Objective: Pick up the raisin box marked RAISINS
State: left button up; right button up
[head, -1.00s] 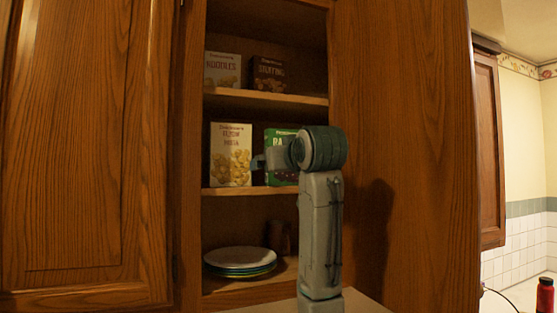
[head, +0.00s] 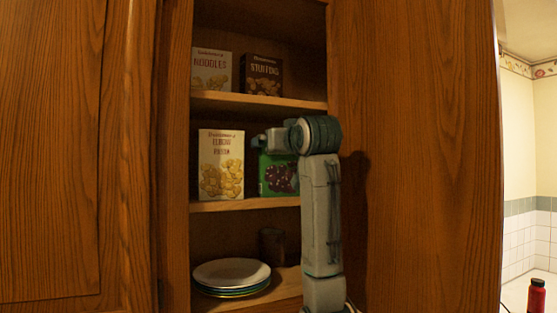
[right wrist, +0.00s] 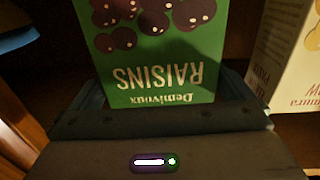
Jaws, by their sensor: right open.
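The green raisin box (head: 278,177) stands on the middle shelf of the open cabinet, its upper part hidden behind my right gripper in the head view. In the right wrist view the box (right wrist: 150,45) appears upside down, with RAISINS readable on its face. My right gripper (head: 270,140) is at the top part of the box. Its open jaws (right wrist: 160,103) show at both sides of the box's top end; whether they touch it I cannot tell. My left gripper is not in view.
An elbow pasta box (head: 221,165) stands close to the left of the raisin box. Noodles (head: 211,72) and stuffing (head: 261,76) boxes stand on the shelf above. Stacked plates (head: 231,274) and a dark cup (head: 272,246) are below. The cabinet's side wall is close on the right.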

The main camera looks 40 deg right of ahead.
jog(key=p+x, duration=0.1)
jog(key=x, duration=0.1)
jog(key=shift+w+d, duration=0.1)
jog(key=shift+w, duration=0.2)
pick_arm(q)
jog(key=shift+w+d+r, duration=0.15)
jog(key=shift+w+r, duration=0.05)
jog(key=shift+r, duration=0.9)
pick_arm(e)
jog(key=shift+r, duration=0.1)
jog(key=c, duration=1.2)
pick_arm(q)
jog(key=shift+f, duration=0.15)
pick_arm(e)
jog(key=shift+c, duration=0.2)
jog(key=shift+s+r+b, duration=0.1)
jog(key=shift+r+b, duration=0.5)
jog(key=shift+r, duration=0.05)
pick_arm(q)
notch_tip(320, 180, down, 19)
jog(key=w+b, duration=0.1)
jog(key=b, duration=1.7)
pick_arm(e)
jog(key=v, duration=1.7)
jog(key=shift+s, duration=0.35)
